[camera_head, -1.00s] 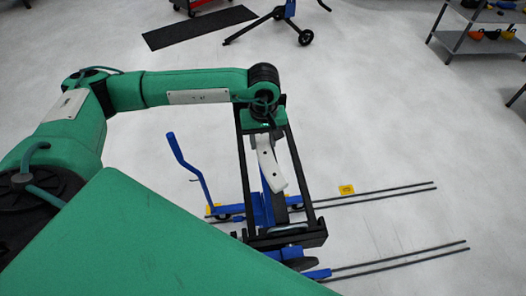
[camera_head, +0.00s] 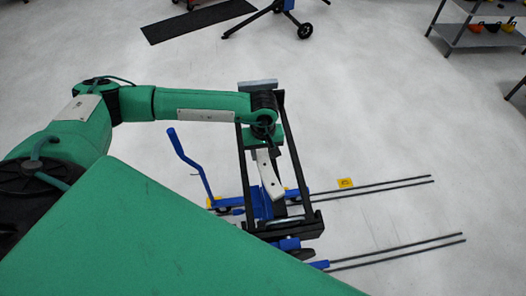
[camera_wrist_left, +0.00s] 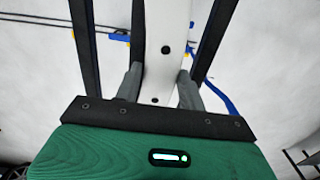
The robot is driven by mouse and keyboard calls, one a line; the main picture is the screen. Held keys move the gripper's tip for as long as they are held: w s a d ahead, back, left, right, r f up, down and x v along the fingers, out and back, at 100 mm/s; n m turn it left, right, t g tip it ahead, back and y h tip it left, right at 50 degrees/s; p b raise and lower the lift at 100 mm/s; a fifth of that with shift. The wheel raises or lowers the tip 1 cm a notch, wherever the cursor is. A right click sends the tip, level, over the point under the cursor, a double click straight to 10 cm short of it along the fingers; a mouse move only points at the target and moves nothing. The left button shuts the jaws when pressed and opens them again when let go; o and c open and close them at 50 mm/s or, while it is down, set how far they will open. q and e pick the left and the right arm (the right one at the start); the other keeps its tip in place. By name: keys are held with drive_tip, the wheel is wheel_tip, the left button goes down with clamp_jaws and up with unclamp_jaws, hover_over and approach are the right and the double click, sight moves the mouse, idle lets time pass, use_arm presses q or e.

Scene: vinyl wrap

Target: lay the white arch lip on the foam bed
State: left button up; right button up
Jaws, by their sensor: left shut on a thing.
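The white arch lip (camera_head: 269,175) is a curved white strip with dark holes, held over a black rectangular frame on a blue stand. My left gripper (camera_head: 262,151) is shut on it near its far end. In the left wrist view the lip (camera_wrist_left: 166,45) runs between the two grey fingers of the gripper (camera_wrist_left: 158,90). A light grey pad (camera_head: 258,85) lies across the far end of the frame; it may be part of the foam bed. I cannot tell whether the lip touches anything below. My right gripper is out of view.
The black frame (camera_head: 296,165) has long side bars close around the gripper. A blue upright handle (camera_head: 190,160) stands left of it. Dark floor rails (camera_head: 390,250) run right. A black mat (camera_head: 200,21) and a grey shelf (camera_head: 480,38) are farther off, with open floor between.

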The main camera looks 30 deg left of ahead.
sight(263, 155)
use_arm(q)
drive_tip(key=o, duration=1.1)
drive_tip(key=shift+r+p, duration=0.2)
drive_tip(key=shift+p, duration=0.2)
drive_tip(key=shift+w+r+b, duration=0.1)
drive_tip(key=shift+r+b, duration=0.3)
wheel_tip(263, 155, up, 11)
drive_tip(key=b, duration=0.3)
